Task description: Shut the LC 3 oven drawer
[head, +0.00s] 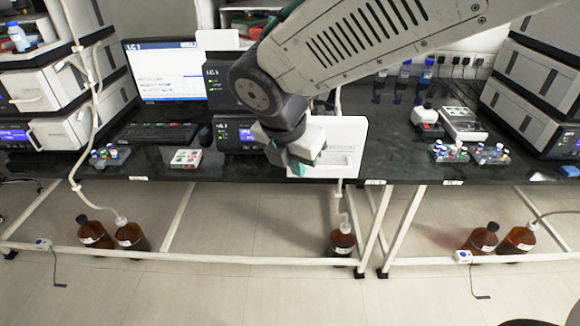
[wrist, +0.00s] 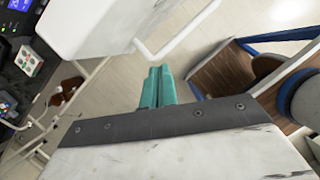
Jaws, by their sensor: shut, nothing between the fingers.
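The white oven drawer front (head: 345,150) stands out from the middle column stack (head: 232,88), beyond the bench's front edge. Its small label is too blurred to read. In the wrist view, a large white panel (wrist: 95,28), which looks like this drawer front, fills the upper left. My gripper (head: 290,165) is in front of the left part of the drawer front in the head view and hides some of it. In the wrist view, its teal fingers (wrist: 157,86) are together and empty, just beside the panel's lower right edge. I cannot tell whether they touch it.
A monitor (head: 165,72) and keyboard (head: 155,133) are left of the stack. Vial trays (head: 108,155) and a small box (head: 186,159) sit near the bench's front edge. Brown bottles (head: 342,240) stand on the floor. The floor before the bench is mostly clear.

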